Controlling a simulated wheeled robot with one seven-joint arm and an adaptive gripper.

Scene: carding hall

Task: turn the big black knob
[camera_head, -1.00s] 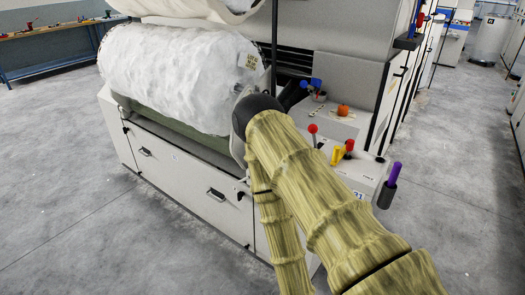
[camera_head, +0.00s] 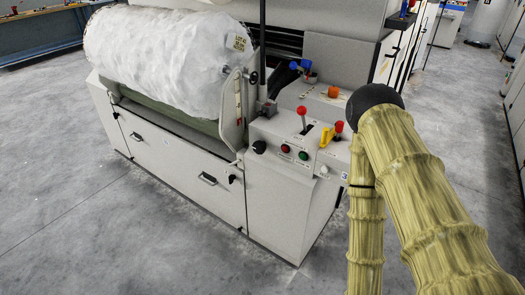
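A black knob (camera_head: 259,147) sits on the sloped front of the control panel (camera_head: 272,136), left of a red button (camera_head: 285,149) and a green button (camera_head: 303,155). It looks the biggest black knob on that panel. I cannot read which way it points. A smaller black knob or latch (camera_head: 232,178) is lower, near the edge of the front door. My arm, in yellow-brown ribbed sleeves with a black elbow, fills the right side, apart from the knob in the picture. My gripper is not in view; the lower arm section leaves the picture at the bottom.
A red-topped lever (camera_head: 301,113), a yellow handle (camera_head: 324,134) and another red knob (camera_head: 338,128) stand up right of the buttons. A white fibre roll (camera_head: 160,60) lies on the machine at left. Grey floor (camera_head: 120,235) in front is clear.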

